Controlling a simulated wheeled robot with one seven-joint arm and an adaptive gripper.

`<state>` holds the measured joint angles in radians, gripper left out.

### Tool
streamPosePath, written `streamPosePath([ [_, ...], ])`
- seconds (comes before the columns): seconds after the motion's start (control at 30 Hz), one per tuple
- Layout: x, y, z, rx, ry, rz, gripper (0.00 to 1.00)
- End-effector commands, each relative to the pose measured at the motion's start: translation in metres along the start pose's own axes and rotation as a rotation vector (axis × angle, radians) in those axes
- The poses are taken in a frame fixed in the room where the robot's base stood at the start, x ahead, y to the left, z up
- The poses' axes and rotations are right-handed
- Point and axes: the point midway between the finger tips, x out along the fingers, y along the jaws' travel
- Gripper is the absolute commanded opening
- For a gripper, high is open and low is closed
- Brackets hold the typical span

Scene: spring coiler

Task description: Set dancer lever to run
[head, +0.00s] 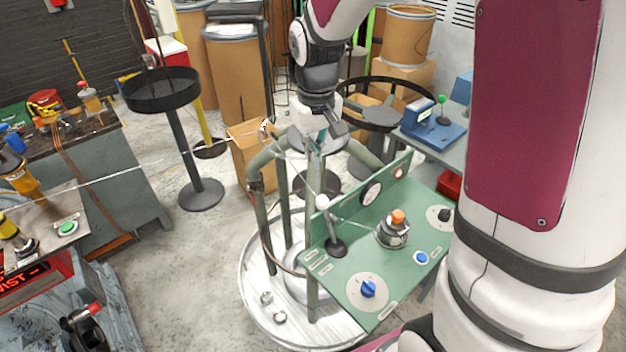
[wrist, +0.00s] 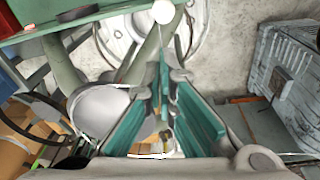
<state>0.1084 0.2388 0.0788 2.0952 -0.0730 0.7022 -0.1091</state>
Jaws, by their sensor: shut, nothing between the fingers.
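A green control panel (head: 345,280) carries a lever with a white ball knob (head: 322,202) on a thin rod above a black base (head: 335,247). The lever leans toward the left and up in the head view. I take it for the dancer lever; the small labels beside it are too small to read. The white knob (wrist: 163,12) also shows at the top of the wrist view, beyond the fingertips and apart from them. My gripper (head: 317,150) is above and behind the knob in the head view. In the wrist view its teal-padded fingers (wrist: 162,72) come together with nothing between them.
The panel also has a blue knob (head: 368,289), an orange-topped button (head: 398,217), a black knob (head: 445,215) and a gauge (head: 372,193). Green frame posts (head: 260,215) stand close beside my gripper. A wire (head: 130,172) runs from the left toward the frame.

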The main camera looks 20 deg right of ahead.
Motion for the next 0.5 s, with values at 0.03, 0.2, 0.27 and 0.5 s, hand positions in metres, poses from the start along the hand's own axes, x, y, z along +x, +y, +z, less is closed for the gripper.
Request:
streamPosePath([
  [0.03,0.002,0.000,0.000,0.000,-0.001,0.000,0.00],
  [0.2,0.018,0.000,0.001,0.000,-0.004,-0.001,0.00],
  [0.27,0.028,0.000,0.002,0.000,-0.005,-0.001,0.00],
  [0.5,0.070,0.000,0.002,0.000,-0.005,-0.001,0.00],
])
